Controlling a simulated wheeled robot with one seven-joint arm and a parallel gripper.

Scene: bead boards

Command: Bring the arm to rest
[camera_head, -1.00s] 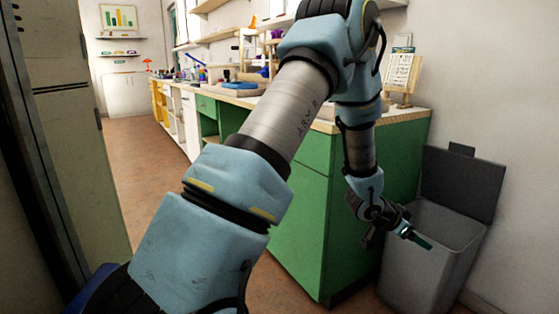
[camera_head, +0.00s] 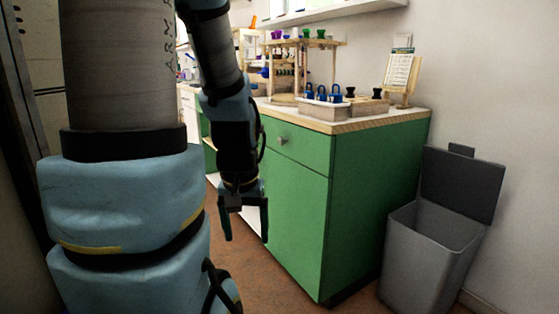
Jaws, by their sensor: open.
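My gripper (camera_head: 245,236) hangs pointing down left of the green cabinet (camera_head: 298,218). Its two dark fingers are apart and nothing shows between them. My arm (camera_head: 122,190) fills the left part of the view, with the blue and grey upper links close to the camera. The forearm comes down from the top of the picture to the gripper.
A grey bin (camera_head: 425,255) with its lid up stands right of the cabinet. The wooden counter (camera_head: 375,122) holds a tray of blue weights (camera_head: 322,107), a wooden stand and a card on an easel (camera_head: 400,75). Brown floor shows below the gripper.

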